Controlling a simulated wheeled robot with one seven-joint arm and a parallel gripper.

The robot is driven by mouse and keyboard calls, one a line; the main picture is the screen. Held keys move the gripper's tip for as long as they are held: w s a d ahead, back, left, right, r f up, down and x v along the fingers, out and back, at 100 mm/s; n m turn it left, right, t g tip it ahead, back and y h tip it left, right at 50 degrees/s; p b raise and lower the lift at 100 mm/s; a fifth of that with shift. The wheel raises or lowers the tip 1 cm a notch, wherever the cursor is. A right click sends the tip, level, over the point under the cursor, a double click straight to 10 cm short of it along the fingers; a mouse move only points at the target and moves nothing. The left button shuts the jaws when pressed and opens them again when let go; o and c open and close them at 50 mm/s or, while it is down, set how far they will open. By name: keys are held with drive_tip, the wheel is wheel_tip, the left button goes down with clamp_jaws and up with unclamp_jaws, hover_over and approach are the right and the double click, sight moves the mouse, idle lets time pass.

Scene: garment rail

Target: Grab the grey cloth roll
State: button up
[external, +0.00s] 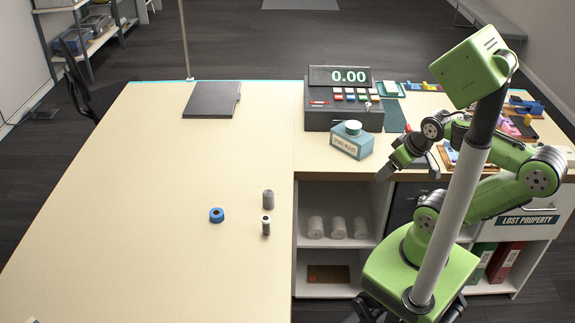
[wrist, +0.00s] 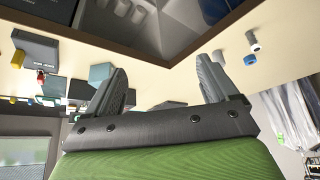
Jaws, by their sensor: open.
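A grey roll (external: 268,199) stands upright on the cream counter (external: 150,180), right of the counter's middle. A smaller pale roll with a dark band (external: 266,226) stands just in front of it. A blue ring-shaped roll (external: 216,215) lies to their left. My gripper (external: 408,165) is open and empty at the right, well apart from the rolls, near the counter's front edge. In the wrist view its two fingers (wrist: 162,66) are spread, with nothing between them. Small rolls (wrist: 252,42) show there at the upper right, too small to tell apart well.
A dark folder (external: 212,99) lies at the back. Shelves under the counter hold white rolls (external: 338,228). The counter's left side is clear.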

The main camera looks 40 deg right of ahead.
drive_tip(key=shift+c, duration=1.4)
